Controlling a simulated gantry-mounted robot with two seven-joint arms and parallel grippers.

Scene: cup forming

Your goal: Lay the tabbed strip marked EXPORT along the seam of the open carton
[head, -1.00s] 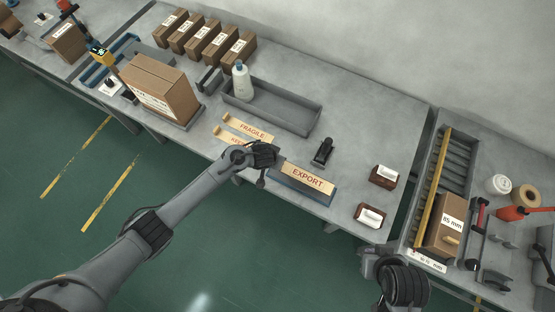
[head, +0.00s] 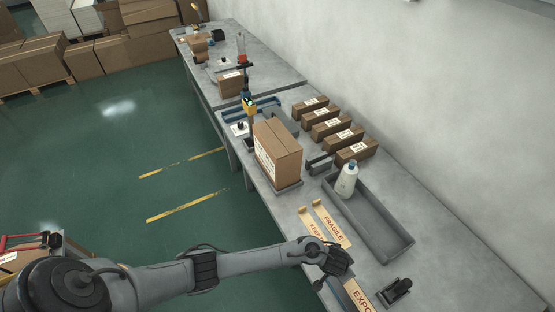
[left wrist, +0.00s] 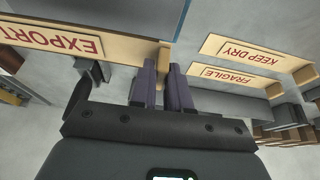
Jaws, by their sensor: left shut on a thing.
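The EXPORT strip (head: 357,294) is pale tan with red letters and is cut off at the bottom of the head view. It also shows in the left wrist view (left wrist: 55,40), with a small upright tab (left wrist: 164,56) at its end. My left gripper (head: 335,266) is at that end; its two dark fingers (left wrist: 164,75) are closed about the tab. The large brown carton (head: 278,142) stands farther along the bench, beyond the gripper. A seam line runs across its top; I cannot tell whether the flaps are loose. My right gripper is out of view.
FRAGILE (head: 333,226) and KEEP DRY (left wrist: 240,50) strips lie beside the gripper. A grey tray (head: 385,225) holds a white bottle (head: 346,180). Several small boxes (head: 325,123) line the wall side. A black tool (head: 397,290) lies near the tray.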

